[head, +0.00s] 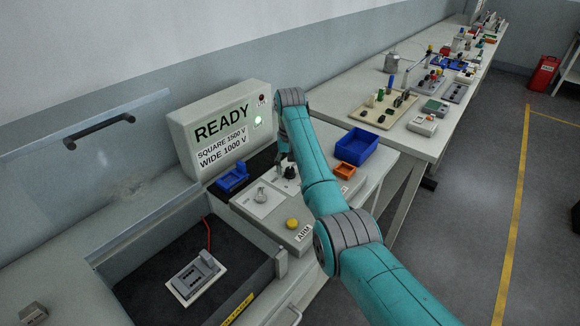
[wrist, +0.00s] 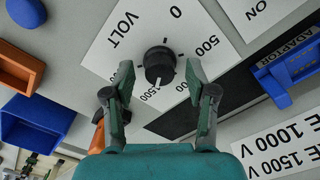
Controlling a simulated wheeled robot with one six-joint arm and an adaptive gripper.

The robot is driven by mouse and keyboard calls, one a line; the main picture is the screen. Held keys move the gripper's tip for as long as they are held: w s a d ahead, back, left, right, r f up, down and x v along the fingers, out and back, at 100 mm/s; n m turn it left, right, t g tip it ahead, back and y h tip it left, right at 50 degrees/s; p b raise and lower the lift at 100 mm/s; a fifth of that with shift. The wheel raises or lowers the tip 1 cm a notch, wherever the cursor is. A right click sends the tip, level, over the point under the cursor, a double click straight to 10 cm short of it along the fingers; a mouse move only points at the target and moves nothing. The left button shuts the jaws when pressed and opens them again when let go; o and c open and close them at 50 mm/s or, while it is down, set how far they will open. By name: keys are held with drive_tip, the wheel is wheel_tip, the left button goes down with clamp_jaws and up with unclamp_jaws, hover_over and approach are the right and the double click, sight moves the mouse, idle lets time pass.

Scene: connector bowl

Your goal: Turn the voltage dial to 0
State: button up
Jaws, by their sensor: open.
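The voltage dial (wrist: 160,63) is a round black knob on a white plate (wrist: 112,60) marked VOLT, 0, 500 and 1500. Its white pointer mark faces the lower edge of the plate in the wrist view, toward the 1500 label. My gripper (wrist: 160,80) is open, with one finger to each side of the dial in the picture. I cannot tell whether either finger touches it. In the head view my gripper (head: 284,158) points down over the panel, and the black dial (head: 291,172) shows beside it, partly hidden.
A display box (head: 218,131) reading READY stands behind. A grey knob (head: 261,195) and a yellow ARM button (head: 292,223) are nearby. A blue adaptor (head: 232,179) lies left; a blue bin (head: 357,151) and orange tray (head: 345,171) are right. A clear lid (head: 100,150) stands raised.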

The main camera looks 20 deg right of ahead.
clamp_jaws()
